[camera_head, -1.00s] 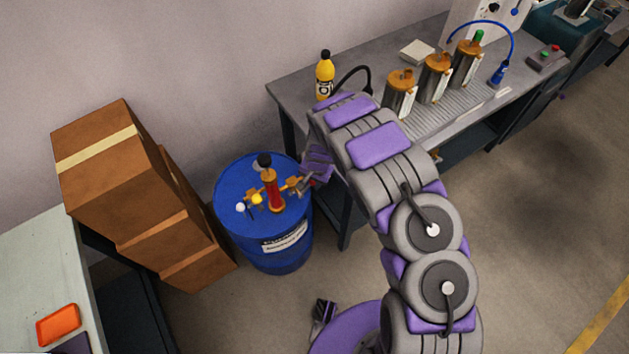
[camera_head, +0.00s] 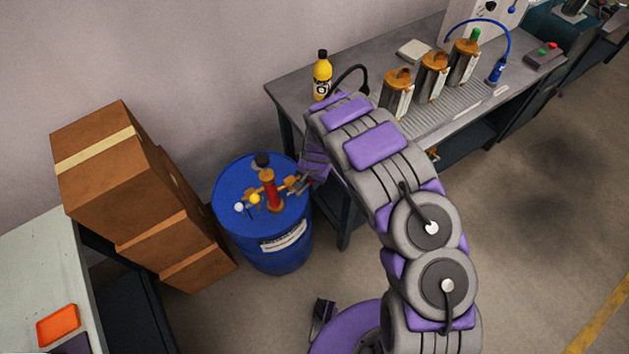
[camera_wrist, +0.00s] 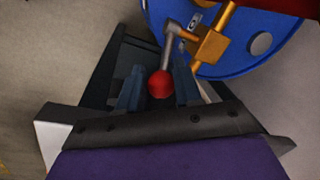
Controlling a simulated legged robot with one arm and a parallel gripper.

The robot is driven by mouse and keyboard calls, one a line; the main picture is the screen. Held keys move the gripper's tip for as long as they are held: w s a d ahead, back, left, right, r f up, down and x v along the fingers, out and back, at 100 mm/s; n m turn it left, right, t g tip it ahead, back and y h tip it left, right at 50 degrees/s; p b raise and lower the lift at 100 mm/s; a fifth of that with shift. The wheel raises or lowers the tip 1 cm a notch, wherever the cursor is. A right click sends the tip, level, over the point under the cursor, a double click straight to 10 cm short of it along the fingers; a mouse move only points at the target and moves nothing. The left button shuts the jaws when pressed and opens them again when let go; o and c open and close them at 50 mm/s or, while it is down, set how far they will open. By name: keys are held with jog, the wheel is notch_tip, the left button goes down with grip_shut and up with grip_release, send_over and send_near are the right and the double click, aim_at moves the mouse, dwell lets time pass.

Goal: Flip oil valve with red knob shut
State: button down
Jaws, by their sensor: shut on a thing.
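A red ball knob (camera_wrist: 160,84) sits on the end of a grey valve lever (camera_wrist: 171,46) in the wrist view. The lever runs to a brass valve body (camera_wrist: 211,44) above the blue drum (camera_wrist: 164,12). My gripper (camera_wrist: 158,80) has a finger on either side of the knob and lever and is shut on it. In the head view, my gripper (camera_head: 304,184) is at the right side of the brass fittings on the blue drum (camera_head: 232,222). A red pump column (camera_head: 271,192) stands on the drum lid. The knob itself is hard to make out there.
White and yellow knobs (camera_head: 255,200) are on the drum's left fittings. Brown boxes (camera_head: 120,165) stand at the left. A grey workbench (camera_head: 300,88) with a yellow bottle (camera_head: 322,75) and several metal cylinders is behind and right of my arm. Open floor lies at the right.

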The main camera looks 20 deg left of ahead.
jog(key=shift+w+a+r, duration=0.15)
jog(key=shift+a+r, duration=0.05)
jog(key=shift+a, duration=0.4)
jog(key=c, duration=1.2)
grip_release()
jog(key=o, duration=0.4)
jog(key=shift+a+f, duration=0.35)
jog(key=shift+a, duration=0.15)
jog(key=shift+d, duration=0.65)
jog(key=w+d+r+p, duration=0.1)
jog(key=d+r+p, duration=0.2)
jog(key=r, duration=0.6)
jog(key=w+d+r+p, duration=0.2)
jog(key=d+r+p, duration=0.1)
jog(key=r, duration=0.6)
jog(key=shift+d+r, duration=0.25)
jog(key=shift+r, duration=0.15)
jog(key=shift+w, duration=0.15)
jog(key=shift+r, duration=0.1)
notch_tip(320, 180, up, 17)
jog(key=d+p, duration=0.2)
jog(key=shift+d, duration=0.35)
